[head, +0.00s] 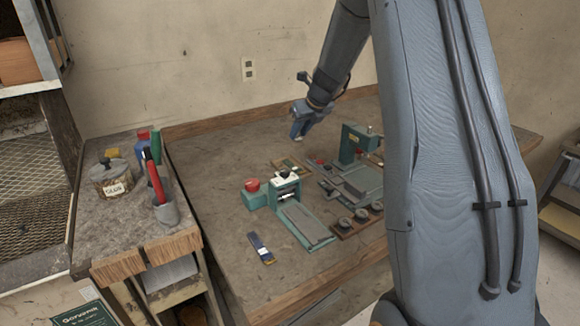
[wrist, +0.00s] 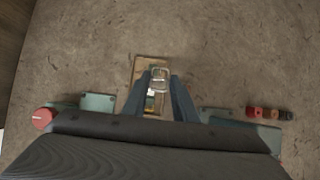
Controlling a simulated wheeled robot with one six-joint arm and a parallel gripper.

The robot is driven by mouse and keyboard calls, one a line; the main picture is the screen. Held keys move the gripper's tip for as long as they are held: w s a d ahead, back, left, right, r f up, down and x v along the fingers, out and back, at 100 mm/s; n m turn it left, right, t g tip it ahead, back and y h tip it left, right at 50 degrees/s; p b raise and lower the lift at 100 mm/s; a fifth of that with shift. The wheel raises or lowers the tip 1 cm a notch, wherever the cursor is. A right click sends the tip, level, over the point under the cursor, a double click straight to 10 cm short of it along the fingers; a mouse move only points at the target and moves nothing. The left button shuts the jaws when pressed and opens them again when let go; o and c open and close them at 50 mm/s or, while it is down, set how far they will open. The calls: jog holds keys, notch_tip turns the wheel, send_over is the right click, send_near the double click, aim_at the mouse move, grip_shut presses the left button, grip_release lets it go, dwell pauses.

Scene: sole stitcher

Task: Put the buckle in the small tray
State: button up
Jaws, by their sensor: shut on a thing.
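My gripper (wrist: 160,76) is shut on the buckle (wrist: 160,73), a small pale metal frame between the fingertips in the wrist view. In the head view my gripper (head: 300,136) hangs above the far part of the bench, and the buckle is too small there to make out clearly. A small brown tray (wrist: 140,68) lies below the gripper in the wrist view, with the buckle over it. Small coloured items show in its near part, between my fingers. It also seems to show in the head view (head: 283,165). The height of the buckle above the tray is hard to tell.
A green machine (head: 352,145) stands right of the tray. A green device with a red button (head: 252,185) stands nearer. A dark rack with round parts (head: 345,224) and a blue item (head: 260,248) lie in front. The bench left of the tray is clear.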

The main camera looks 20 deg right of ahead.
notch_tip(320, 180, down, 9)
jog(key=shift+f, duration=0.2)
dwell(0.3)
jog(key=shift+f, duration=0.25)
jog(key=shift+f+b, duration=0.35)
jog(key=o, duration=1)
jog(key=shift+r, duration=0.15)
